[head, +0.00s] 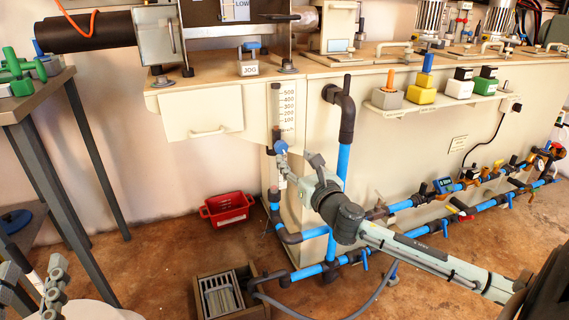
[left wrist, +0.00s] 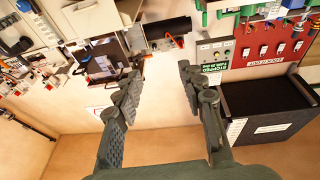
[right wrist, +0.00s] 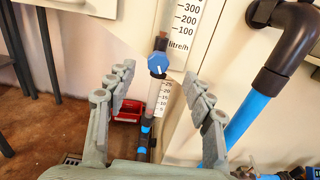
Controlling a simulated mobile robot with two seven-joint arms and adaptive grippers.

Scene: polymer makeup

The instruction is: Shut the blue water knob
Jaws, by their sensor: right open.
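The blue water knob (head: 281,146) sits at the lower end of a clear flow gauge (head: 284,110) on the front of the cream machine. In the right wrist view the round blue knob (right wrist: 158,63) has a white mark and shows between my fingertips, slightly beyond them. My right gripper (head: 299,161) is open and empty, just below and right of the knob in the head view; contact does not show. My left gripper (head: 32,283) is at the lower left edge of the head view. Its fingers (left wrist: 158,85) are spread and empty in the left wrist view.
Blue pipes with black elbows (head: 345,110) run close to the right of the knob and along the floor. A red bin (head: 227,208) and a wooden crate with a grate (head: 221,293) stand below. A drawer (head: 202,116) is left of the gauge. A dark-legged table (head: 30,100) stands far left.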

